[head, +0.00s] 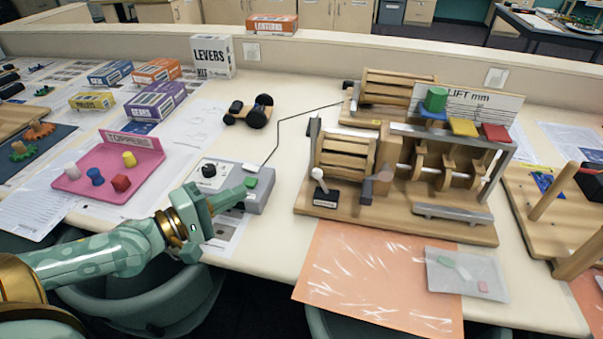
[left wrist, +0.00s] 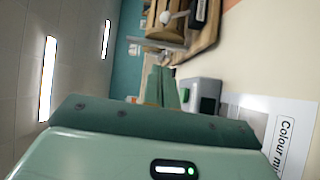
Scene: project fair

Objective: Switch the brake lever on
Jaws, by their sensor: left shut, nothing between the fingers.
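The brake lever (head: 319,179) has a white ball knob and stands on a small black labelled block (head: 325,198) at the front left of the wooden lift machine (head: 400,222). Its stick leans a little to the left. The white knob also shows near the top of the left wrist view (left wrist: 165,17). My left gripper (head: 243,192) is shut and empty. It is over the grey control box (head: 262,199), left of the lever and apart from it. In the left wrist view its fingers (left wrist: 161,88) lie together. My right gripper is out of view.
The control box has a black knob (head: 208,170) and a green button (head: 251,182); a cable runs from it to the machine. A pink tray (head: 100,191) of toppers is at left. An orange sheet (head: 345,275) and a clear tray (head: 485,262) lie in front of the machine.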

